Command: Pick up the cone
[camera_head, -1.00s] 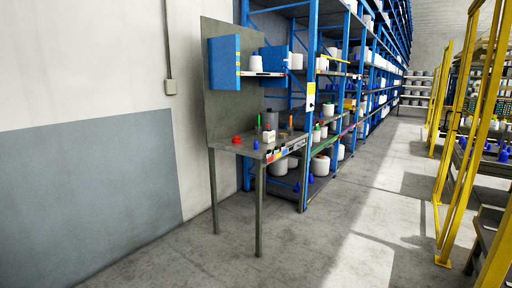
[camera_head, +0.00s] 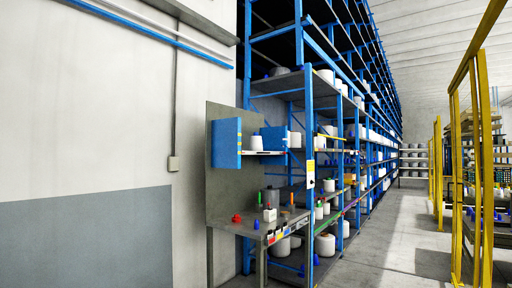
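Several white yarn cones and bobbins are in view, and I cannot tell which one the task means. A white cone (camera_head: 256,142) stands upright on the small shelf above the grey workbench. A small white bobbin (camera_head: 269,214) stands on the workbench top, near a red item (camera_head: 237,218) and a blue cone-shaped item (camera_head: 256,225). More white bobbins (camera_head: 324,245) sit on the blue rack behind and to the right of the bench. Neither of my grippers shows in this view.
The grey workbench (camera_head: 243,226) stands against the wall, with a tall blue rack (camera_head: 309,110) beside it. A yellow frame (camera_head: 483,170) stands on the right. The concrete aisle floor (camera_head: 405,225) between rack and frame is clear.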

